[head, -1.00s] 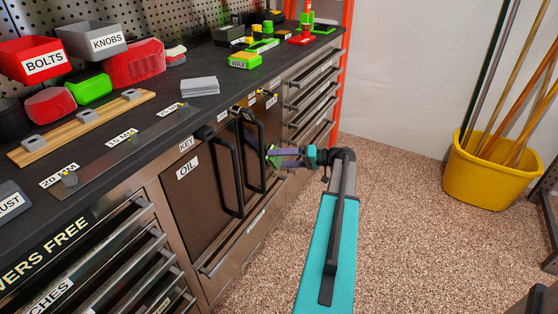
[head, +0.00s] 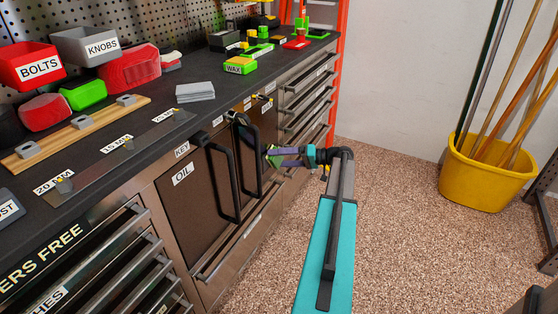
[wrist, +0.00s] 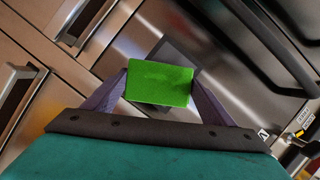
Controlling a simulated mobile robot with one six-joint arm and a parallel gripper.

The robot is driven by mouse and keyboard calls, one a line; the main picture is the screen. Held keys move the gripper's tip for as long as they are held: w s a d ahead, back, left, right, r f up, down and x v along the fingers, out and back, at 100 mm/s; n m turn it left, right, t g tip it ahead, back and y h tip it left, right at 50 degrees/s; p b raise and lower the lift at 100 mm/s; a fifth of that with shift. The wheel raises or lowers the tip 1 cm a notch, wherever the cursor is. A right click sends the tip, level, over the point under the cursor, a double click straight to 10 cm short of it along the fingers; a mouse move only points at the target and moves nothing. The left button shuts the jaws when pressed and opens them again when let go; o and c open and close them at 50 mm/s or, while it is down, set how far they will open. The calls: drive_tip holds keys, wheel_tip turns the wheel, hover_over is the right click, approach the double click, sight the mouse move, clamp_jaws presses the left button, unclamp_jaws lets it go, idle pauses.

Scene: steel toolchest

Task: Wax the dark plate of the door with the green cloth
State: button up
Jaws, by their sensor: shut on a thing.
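My gripper (wrist: 160,88) is shut on the green cloth (wrist: 158,83), which shows as a flat bright rectangle between the two fingers in the wrist view. A dark square plate (wrist: 176,50) shows behind the cloth, partly hidden by it. I cannot tell whether the cloth touches it. In the head view my gripper (head: 270,157) is beside the black handle of the right-hand cabinet door (head: 268,122), seen from the side. A green box labelled WAX (head: 240,66) stands on the bench top.
The OIL door (head: 193,193) with its long black handle (head: 223,175) is left of my gripper. Drawers (head: 308,97) with bar handles lie beyond. A yellow bucket (head: 485,175) with poles stands at the right. The speckled floor between is clear.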

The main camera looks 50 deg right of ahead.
sight(274, 163)
drive_tip(key=shift+w+d, duration=0.3)
drive_tip(key=shift+d, duration=0.55)
drive_tip(key=shift+w+d, duration=0.25)
drive_tip(key=shift+d, duration=0.55)
drive_tip(key=shift+s+a, duration=0.1)
drive_tip(key=shift+s+a, duration=0.3)
drive_tip(key=shift+a, duration=0.5)
drive_tip(key=shift+s+a, duration=0.25)
drive_tip(key=shift+a, duration=0.5)
drive_tip(key=shift+s+a+b, duration=0.15)
drive_tip(key=shift+a+b, duration=0.1)
drive_tip(key=shift+a, duration=0.6)
drive_tip(key=shift+s+a+b, duration=0.15)
drive_tip(key=shift+a+b, duration=0.1)
drive_tip(key=shift+a, duration=0.55)
drive_tip(key=shift+s+a, duration=0.2)
drive_tip(key=shift+a, duration=0.65)
drive_tip(key=shift+s+a, duration=0.2)
drive_tip(key=shift+a, duration=0.6)
